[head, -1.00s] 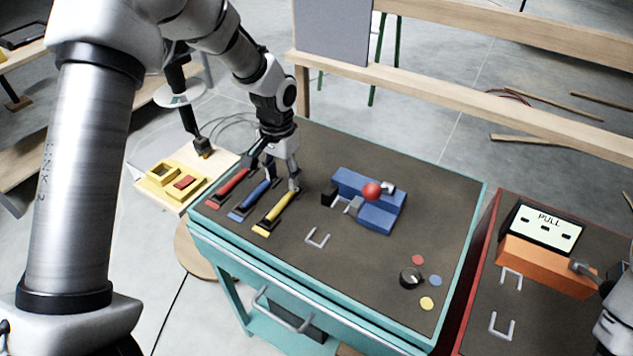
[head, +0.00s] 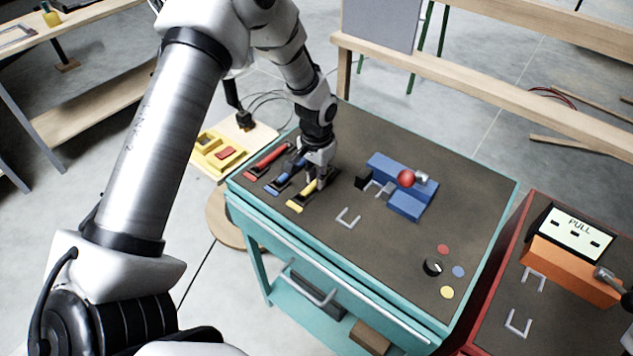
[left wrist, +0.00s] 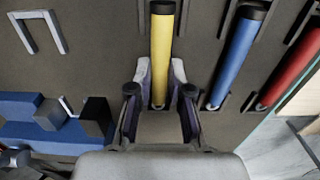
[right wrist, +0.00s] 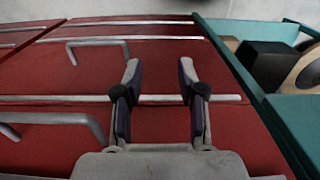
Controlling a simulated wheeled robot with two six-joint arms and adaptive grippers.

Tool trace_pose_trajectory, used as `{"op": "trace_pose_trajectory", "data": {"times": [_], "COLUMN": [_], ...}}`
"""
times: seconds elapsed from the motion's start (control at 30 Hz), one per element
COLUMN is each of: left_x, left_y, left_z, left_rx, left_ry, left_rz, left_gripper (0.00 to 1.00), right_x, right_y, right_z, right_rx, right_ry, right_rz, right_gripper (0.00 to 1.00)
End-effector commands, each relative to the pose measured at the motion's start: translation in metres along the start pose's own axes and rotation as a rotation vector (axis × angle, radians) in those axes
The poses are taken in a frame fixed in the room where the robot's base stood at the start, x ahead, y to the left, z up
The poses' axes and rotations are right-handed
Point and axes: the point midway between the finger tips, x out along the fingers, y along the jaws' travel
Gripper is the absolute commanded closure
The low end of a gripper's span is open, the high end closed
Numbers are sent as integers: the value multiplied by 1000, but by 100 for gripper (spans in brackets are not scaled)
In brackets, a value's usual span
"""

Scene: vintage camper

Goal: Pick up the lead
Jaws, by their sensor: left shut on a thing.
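Three rod-like leads lie side by side in black holders on the brown top of the teal cabinet: yellow (head: 302,200), blue (head: 280,184) and red (head: 268,160). My left gripper (head: 322,182) is shut on the far end of the yellow lead. In the left wrist view, the fingers (left wrist: 160,85) flank the yellow lead (left wrist: 161,45), with the blue lead (left wrist: 235,50) and red lead (left wrist: 293,70) to the right. The yellow lead still appears to lie at its holder. In the right wrist view, my right gripper (right wrist: 160,75) is open and empty.
A blue block (head: 408,203) with a red ball stands right of the leads. A dial (head: 432,267) and coloured discs are near the front right. A red cabinet (head: 490,300) bears an orange box (head: 565,268). A yellow box (head: 218,155) stands left.

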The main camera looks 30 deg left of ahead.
Motion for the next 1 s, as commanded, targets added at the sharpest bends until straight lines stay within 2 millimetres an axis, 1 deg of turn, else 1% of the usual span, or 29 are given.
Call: {"op": "trace_pose_trajectory", "data": {"times": [0.17, 0.33, 0.47, 0.6, 0.77, 0.87, 1.0], "left_x": [1, -4, -16, -34, -35, -37, -41], "left_y": [0, 0, 0, 1, 20, 34, 55], "left_z": [0, 0, 0, 1, 34, 58, 96], "left_rx": [0, 0, 0, 0, 3, 4, 4], "left_ry": [-1, 1, 1, 2, -3, -2, -2], "left_rz": [0, 0, 0, 1, 0, 0, -2], "left_gripper": [100, 100, 100, 100, 100, 100, 100], "right_x": [1, 4, 9, 16, 26, 34, 46], "right_y": [0, 0, 0, 0, 0, 0, 0], "right_z": [0, 0, 0, 0, 0, 0, 0], "right_rx": [0, 0, 0, 0, 0, 0, 0], "right_ry": [0, 0, 0, 0, 0, 0, 0], "right_rz": [0, 0, 0, 0, 0, 0, 0], "right_gripper": [60, 60, 60, 60, 60, 60, 60]}}
